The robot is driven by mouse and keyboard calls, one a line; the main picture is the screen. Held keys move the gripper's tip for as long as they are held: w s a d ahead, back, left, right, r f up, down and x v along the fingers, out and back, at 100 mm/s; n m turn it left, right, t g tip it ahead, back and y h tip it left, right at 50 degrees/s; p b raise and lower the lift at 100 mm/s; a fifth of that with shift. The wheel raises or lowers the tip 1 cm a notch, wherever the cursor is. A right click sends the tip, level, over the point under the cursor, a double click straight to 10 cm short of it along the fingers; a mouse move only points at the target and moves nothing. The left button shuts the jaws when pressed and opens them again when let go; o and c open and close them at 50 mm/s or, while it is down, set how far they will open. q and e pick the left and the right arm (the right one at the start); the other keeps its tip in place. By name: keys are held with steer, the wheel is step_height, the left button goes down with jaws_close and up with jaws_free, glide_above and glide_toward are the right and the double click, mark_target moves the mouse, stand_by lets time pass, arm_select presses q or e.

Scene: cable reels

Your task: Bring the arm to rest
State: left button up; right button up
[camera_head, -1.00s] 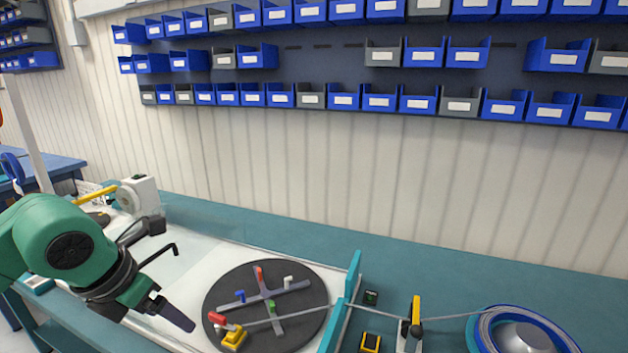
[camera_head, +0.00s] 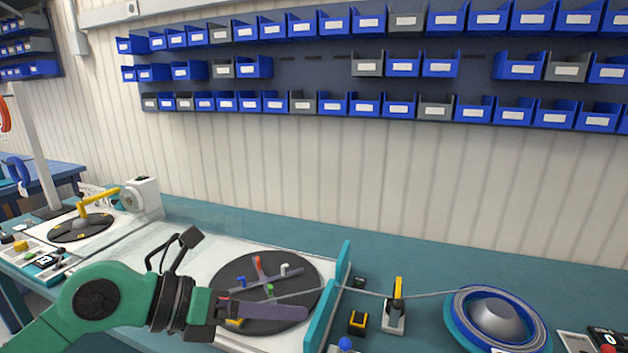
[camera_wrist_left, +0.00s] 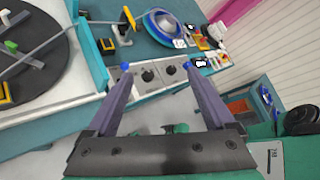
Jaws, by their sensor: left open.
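My left arm comes in from the left in the head view. Its gripper (camera_head: 262,311) is in front of the round dark turntable (camera_head: 232,277) and hides part of its near edge. In the left wrist view the two purple fingers (camera_wrist_left: 155,88) are spread apart with nothing between them. Below the gap are a grey panel with dark knobs (camera_wrist_left: 147,76) and the bench edge. My right gripper is not in either view.
A teal upright plate (camera_head: 340,285) stands right of the turntable. Beyond it are a yellow-handled cable clamp (camera_head: 396,308) and a blue-rimmed reel (camera_head: 465,325). A cable runs from the turntable side to the reel. Rows of blue and grey bins (camera_head: 365,104) hang on the wall.

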arm_select(q)
steer(key=d+r+n+t+h, duration=0.3)
steer(key=r+n+h, duration=0.25)
steer(key=r, duration=0.25)
steer(key=w+a+n+t+y, duration=0.75)
steer(key=a+n+t, duration=0.25)
steer(key=n+t, duration=0.45)
steer(key=a+f+n+g+y, duration=0.4)
steer(key=a+f+n+y, duration=0.15)
steer(key=f+n, duration=0.35)
steer(key=a+f+n+g+y, duration=0.3)
steer(key=a+f+n+y, duration=0.3)
steer(key=f, duration=0.4)
steer(key=s+d+f+n+g+h, duration=0.2)
steer(key=s+f+n+g, duration=0.3)
steer(key=s+f+g, duration=1.1)
steer(key=s+f+t, duration=0.1)
steer(key=s+f, duration=0.2)
steer(key=f, duration=1.1)
steer(key=s+f+t, duration=0.2)
steer(key=s+f, duration=0.1)
steer(key=f, duration=1.2)
steer(key=s+a+f+m+g, duration=0.1)
steer(key=s+a+f, duration=0.2)
steer(key=s+f, duration=0.9)
steer(key=s, duration=0.3)
steer(key=shift+s+a+f, duration=0.15)
steer(key=shift+a+f, duration=0.1)
steer(key=shift+a, duration=0.05)
